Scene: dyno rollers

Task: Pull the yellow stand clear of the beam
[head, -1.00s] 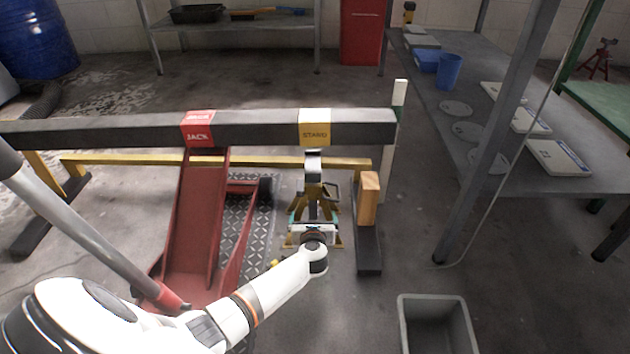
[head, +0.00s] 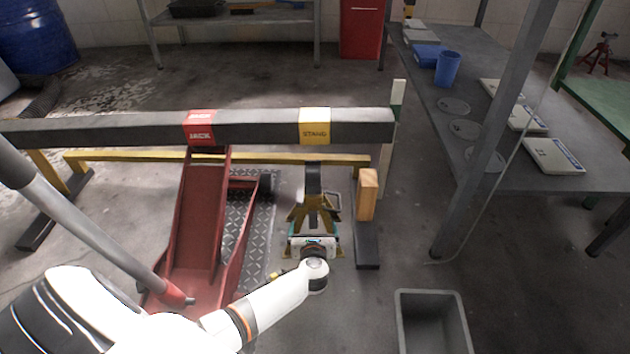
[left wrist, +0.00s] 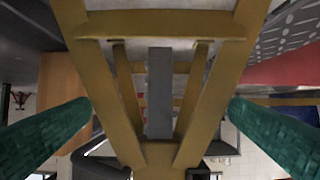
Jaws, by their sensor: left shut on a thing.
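The yellow stand (head: 297,213) is upright on the floor, with a dark post on top. In the head view its top shows just below the dark beam (head: 260,127), near the yellow STAND label (head: 314,128). My left gripper (head: 312,243) is at the near side of the stand and is shut on it, partly hiding its base. In the left wrist view the stand's yellow frame (left wrist: 160,25) fills the middle, with a teal finger on each side. The red jack (head: 203,215) is under the beam's red JACK label (head: 199,128). My right gripper is out of view.
A wooden block (head: 367,195) stands on a dark foot to the right of the stand. A yellow rail (head: 120,157) runs behind it. A grey bin (head: 433,297) is on the floor at the near right. Bare floor lies between stand and bin.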

